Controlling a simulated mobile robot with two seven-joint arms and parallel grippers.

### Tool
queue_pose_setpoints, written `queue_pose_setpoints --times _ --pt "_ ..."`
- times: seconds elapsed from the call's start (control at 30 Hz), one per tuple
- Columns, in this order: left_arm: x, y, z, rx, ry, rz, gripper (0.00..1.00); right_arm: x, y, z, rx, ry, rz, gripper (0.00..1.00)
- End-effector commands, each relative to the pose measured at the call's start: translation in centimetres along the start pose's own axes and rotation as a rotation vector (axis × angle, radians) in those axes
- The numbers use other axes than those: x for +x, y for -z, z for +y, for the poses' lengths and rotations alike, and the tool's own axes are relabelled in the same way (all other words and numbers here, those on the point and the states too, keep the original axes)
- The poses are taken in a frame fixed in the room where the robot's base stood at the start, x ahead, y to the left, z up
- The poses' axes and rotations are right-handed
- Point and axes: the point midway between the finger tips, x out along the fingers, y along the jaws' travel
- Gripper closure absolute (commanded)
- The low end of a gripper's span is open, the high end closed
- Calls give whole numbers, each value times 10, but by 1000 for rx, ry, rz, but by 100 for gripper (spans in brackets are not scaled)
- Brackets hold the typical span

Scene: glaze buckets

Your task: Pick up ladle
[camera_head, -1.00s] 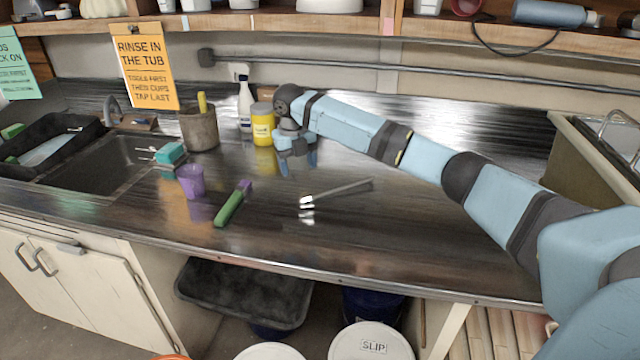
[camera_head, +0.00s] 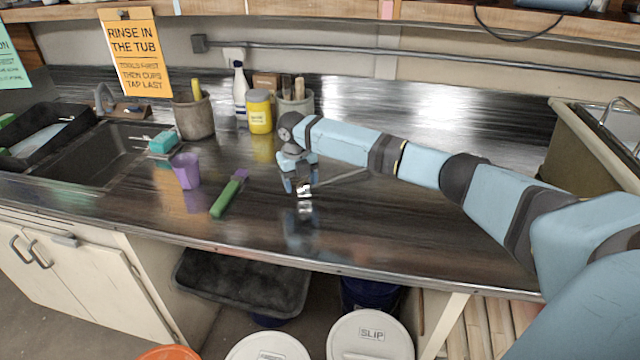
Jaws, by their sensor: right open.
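The ladle (camera_head: 342,179) is a thin silvery tool lying on the dark shiny counter (camera_head: 400,235), its handle pointing right and slightly back. Its bright head end is at the left, close by my right gripper. My right gripper (camera_head: 301,181) points down at the ladle's head end, with its jaws open. The gripper and arm cover part of the ladle, and I cannot tell whether the fingers touch it. My left gripper is not in view.
Behind are a yellow jar (camera_head: 260,113), a white bottle (camera_head: 241,92) and tool crocks, one grey-brown (camera_head: 194,118). A sink (camera_head: 95,160) is at left. The front counter is clear.

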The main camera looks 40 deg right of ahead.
Motion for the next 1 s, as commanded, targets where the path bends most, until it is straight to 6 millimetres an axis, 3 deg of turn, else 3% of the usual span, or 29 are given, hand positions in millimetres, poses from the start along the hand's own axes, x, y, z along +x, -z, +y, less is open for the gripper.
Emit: queue_pose_setpoints --times 0.2,0.47,0.7,0.77,1.0 --pt "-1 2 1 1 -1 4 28 26 1 0 -1 1 2 34" --pt "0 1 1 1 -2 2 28 28 1 -1 -1 0 0 34" --pt "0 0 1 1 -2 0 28 28 1 -1 0 1 1 88" --pt "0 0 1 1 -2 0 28 28 1 -1 0 1 0 92" --pt "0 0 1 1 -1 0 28 27 0 -1 0 1 0 92"
